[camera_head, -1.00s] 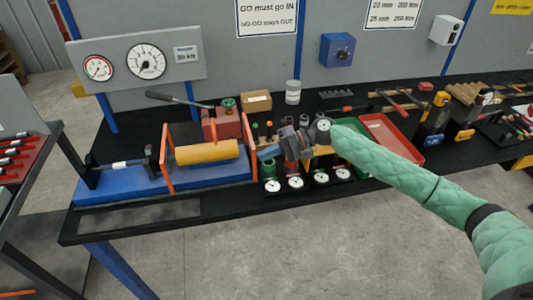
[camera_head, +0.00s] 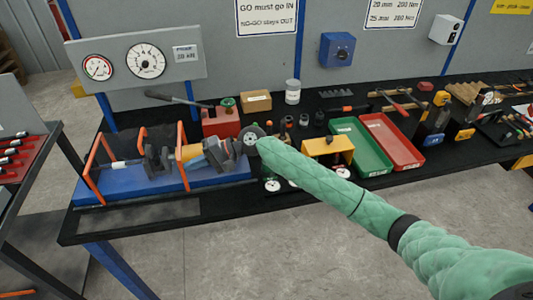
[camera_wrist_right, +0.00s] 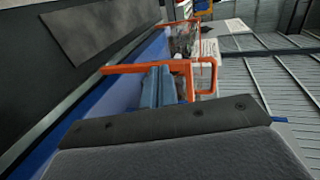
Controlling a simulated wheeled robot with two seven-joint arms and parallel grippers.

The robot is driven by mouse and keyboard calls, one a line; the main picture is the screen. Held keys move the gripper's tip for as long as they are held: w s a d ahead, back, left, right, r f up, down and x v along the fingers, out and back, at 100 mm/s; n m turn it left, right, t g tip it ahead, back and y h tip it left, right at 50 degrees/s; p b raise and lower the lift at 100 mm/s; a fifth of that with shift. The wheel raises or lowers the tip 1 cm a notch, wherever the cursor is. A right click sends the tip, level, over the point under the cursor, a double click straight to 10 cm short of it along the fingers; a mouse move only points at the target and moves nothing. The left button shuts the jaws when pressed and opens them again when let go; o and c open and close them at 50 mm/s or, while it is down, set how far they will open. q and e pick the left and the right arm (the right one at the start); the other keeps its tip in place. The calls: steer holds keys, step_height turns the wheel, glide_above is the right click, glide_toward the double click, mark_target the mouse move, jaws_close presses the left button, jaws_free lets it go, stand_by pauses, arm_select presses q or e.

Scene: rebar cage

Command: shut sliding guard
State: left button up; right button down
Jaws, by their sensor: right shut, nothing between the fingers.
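The sliding guard, with orange end frames (camera_head: 183,158) and a see-through panel, stands on the blue bed of the test rig (camera_head: 150,190), over its left part. It spans the dark grips and the bar between them. My right gripper (camera_head: 195,155) is shut and empty, just right of the guard's right end frame, over the yellow cylinder, which it partly hides. In the right wrist view, the blue fingers (camera_wrist_right: 165,85) are together and reach the orange frame (camera_wrist_right: 150,67); whether they touch it I cannot tell. My left gripper is not in view.
A red pump (camera_head: 220,122) with a lever stands behind the rig. Dial gauges, a yellow block (camera_head: 327,150), a green tray (camera_head: 362,150) and a red tray (camera_head: 405,150) lie to the right. My right forearm passes above the bench's front edge.

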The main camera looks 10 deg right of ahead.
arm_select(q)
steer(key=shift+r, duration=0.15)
arm_select(e)
steer(key=a, duration=0.8)
steer(key=shift+a, duration=0.15)
steer(key=shift+s, duration=0.1)
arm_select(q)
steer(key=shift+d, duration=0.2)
arm_select(e)
steer(key=shift+r, duration=0.15)
